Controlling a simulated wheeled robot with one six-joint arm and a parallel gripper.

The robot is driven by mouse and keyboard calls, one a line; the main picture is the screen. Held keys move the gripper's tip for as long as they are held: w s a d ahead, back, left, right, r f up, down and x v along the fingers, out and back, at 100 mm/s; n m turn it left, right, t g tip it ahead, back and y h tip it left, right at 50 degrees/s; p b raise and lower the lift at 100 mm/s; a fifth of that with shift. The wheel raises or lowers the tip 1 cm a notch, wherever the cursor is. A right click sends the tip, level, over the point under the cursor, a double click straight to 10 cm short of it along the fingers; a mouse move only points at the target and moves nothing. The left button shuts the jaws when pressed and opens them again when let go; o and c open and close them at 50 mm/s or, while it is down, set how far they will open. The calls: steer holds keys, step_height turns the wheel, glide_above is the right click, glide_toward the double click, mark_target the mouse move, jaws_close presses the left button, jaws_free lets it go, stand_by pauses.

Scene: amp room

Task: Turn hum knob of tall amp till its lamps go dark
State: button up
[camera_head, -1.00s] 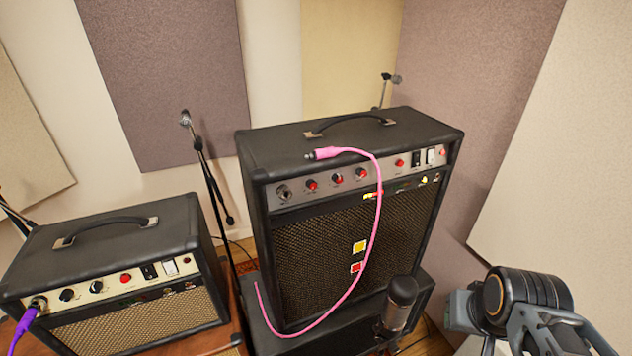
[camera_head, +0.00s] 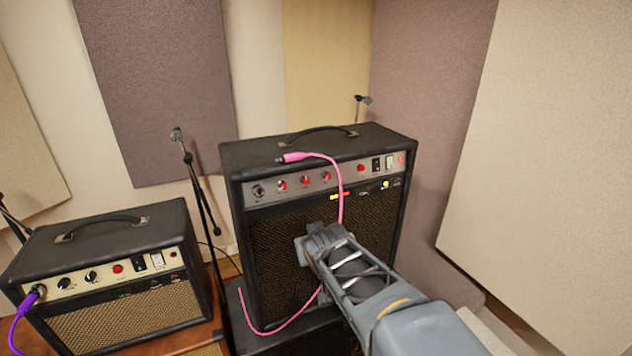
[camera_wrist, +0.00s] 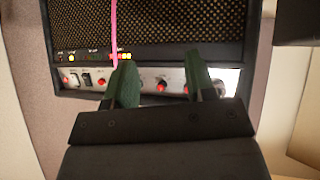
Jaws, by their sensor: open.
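The tall amp (camera_head: 285,225) stands right of centre in the head view, with a row of red-capped knobs (camera_head: 305,181) along its silver panel. Knob labels are too small to read, so I cannot tell which one is hum. A lit yellow-red lamp strip (camera_head: 338,196) and a yellow lamp (camera_head: 385,184) glow below the panel. My gripper (camera_head: 306,248) is in front of the grille, below the knobs. In the wrist view the panel appears upside down; my open gripper (camera_wrist: 162,72) has its two fingers apart, with a red knob (camera_wrist: 162,86) showing between them.
A pink cable (camera_head: 341,205) lies over the amp's top and hangs down its front near my arm. A shorter amp (camera_head: 110,283) with a purple cable (camera_head: 22,318) stands left. A microphone stand (camera_head: 197,185) is between them. Acoustic panels (camera_head: 560,150) stand at right.

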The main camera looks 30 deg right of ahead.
steer(key=w+d+r+t+h, duration=0.2)
steer(key=w+d+r+t, duration=0.1)
steer(key=d, duration=0.5)
steer(key=n+t+y, duration=0.1)
steer(key=t+y, duration=0.2)
steer(key=t, duration=0.2)
glide_toward(328, 176)
steer(key=shift+n, duration=0.3)
steer(key=w, duration=0.3)
steer(key=w+d, duration=0.1)
steer(key=w, duration=0.2)
steer(key=w+p, duration=0.1)
steer(key=w, duration=0.1)
steer(key=shift+w+d+f, duration=0.15)
steer(key=shift+w+d, duration=0.15)
steer(key=shift+w, duration=0.1)
steer(key=shift+c, duration=0.2)
